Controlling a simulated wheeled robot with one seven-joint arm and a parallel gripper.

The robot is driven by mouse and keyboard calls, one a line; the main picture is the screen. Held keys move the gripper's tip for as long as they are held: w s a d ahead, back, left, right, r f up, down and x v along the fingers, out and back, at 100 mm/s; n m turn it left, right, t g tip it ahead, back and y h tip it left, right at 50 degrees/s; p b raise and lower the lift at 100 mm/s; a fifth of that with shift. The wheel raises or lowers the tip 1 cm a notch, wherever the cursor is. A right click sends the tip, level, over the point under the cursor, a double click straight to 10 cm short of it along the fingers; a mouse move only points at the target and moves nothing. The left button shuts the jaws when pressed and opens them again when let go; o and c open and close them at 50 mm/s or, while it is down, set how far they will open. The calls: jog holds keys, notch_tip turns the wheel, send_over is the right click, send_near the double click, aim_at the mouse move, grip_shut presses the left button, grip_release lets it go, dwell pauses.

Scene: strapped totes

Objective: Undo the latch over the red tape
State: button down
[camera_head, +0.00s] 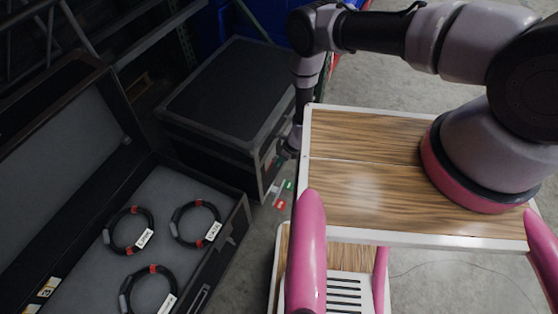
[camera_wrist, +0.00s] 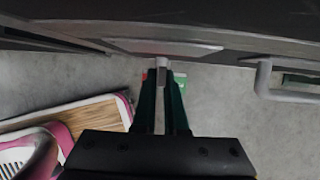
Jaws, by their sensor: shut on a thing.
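A closed black case (camera_head: 225,95) stands upright on the floor, and its front face (camera_wrist: 150,28) spans the top of the wrist view. My gripper (camera_wrist: 161,78) has its two dark green fingers close together at the case's lower front. A small pale grey piece (camera_wrist: 162,62), seemingly a latch, is between the fingertips. Bits of red (camera_wrist: 143,75) and green (camera_wrist: 181,78) show beside the fingers, partly hidden by them. In the head view, my wrist hangs beside the case and the fingertips are hard to make out. I cannot tell whether the latch is fastened.
A grey handle (camera_wrist: 264,80) sticks out to the right of my gripper. An open black case (camera_head: 228,225) on the left holds several coiled cables (camera_head: 130,230) with red tape. Red (camera_head: 280,204) and green (camera_head: 288,185) labels show near the closed case. Grey floor (camera_head: 450,275) is visible at right.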

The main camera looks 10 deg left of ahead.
jog(key=shift+t, duration=0.6)
jog(key=c, duration=1)
grip_release()
jog(key=shift+o, duration=0.2)
jog(key=v, duration=1.1)
jog(key=shift+a, duration=0.25)
